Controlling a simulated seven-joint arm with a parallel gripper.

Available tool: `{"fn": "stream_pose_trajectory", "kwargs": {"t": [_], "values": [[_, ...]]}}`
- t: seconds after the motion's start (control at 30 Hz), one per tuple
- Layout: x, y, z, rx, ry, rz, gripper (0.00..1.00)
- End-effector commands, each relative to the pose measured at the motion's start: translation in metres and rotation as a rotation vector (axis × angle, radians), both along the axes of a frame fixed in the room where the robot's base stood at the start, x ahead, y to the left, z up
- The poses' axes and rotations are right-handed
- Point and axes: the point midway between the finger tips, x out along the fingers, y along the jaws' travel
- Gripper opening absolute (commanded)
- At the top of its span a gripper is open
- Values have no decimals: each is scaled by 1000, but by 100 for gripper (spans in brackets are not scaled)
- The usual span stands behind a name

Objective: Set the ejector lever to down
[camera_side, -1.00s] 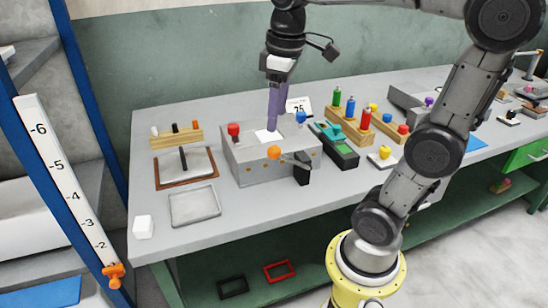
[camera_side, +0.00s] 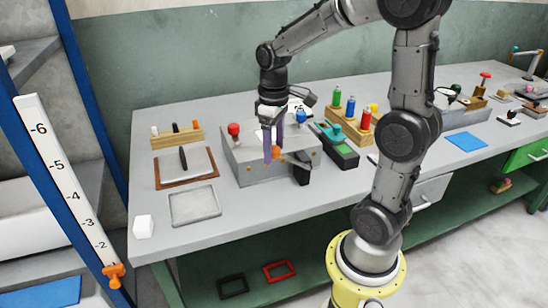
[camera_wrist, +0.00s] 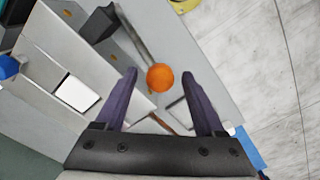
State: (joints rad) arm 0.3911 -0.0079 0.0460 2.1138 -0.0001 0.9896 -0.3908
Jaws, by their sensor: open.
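The lever on the front of the grey press box (camera_side: 250,173) has an orange ball knob (camera_side: 276,152) at its left end. Its thin rod runs right to a black block (camera_side: 302,172) and lies near level, with the ball slightly higher. In the wrist view the orange ball (camera_wrist: 160,77) shows between the tips of my purple fingers, and the rod (camera_wrist: 135,38) runs up and left from it. My gripper (camera_side: 273,157) is open at the ball, with a finger on either side. I cannot tell whether either finger touches it. The fingers partly hide the ball in the side view.
A red knob (camera_side: 234,130) and a blue knob (camera_side: 301,116) stand on the box. A green-and-black device (camera_side: 338,145) and a wooden rack of coloured bottles (camera_side: 350,124) are to the right. A grey tray (camera_side: 195,205) lies front left. The table front is clear.

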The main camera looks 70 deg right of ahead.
Motion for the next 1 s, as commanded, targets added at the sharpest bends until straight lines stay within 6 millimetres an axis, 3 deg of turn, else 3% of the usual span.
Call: {"fn": "stream_pose_trajectory", "kwargs": {"t": [0.23, 0.6, 1.0], "values": [[-1, 0, -29, 1, 3, 0, 71], [0, 0, -34, 0, 0, 0, 71], [0, 0, -34, 0, 0, 0, 1]]}}
